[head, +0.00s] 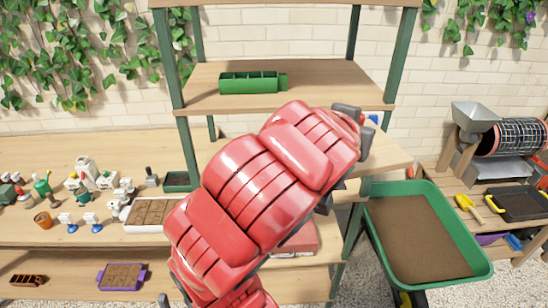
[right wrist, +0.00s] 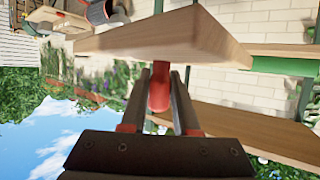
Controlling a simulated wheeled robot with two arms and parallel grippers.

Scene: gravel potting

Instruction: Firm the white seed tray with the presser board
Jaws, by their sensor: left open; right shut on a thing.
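The white seed tray (head: 127,228) sits on the bench at left in the head view, filled with brown soil; its right end is hidden by a large red arm of mine. In the right wrist view my right gripper (right wrist: 160,95) is shut on the red handle of the wooden presser board (right wrist: 165,35). The board is up in the air, apart from the tray. A dark tip at the bottom edge appears to be part of my open left gripper (head: 164,300); the rest is out of frame.
A green tray (head: 252,83) stands on the shelf unit (head: 210,100). Small pots and tools crowd the bench (head: 60,238) left of the white tray. A purple tray (head: 101,281) lies on the lower shelf. A green soil trough (head: 462,225) stands at right.

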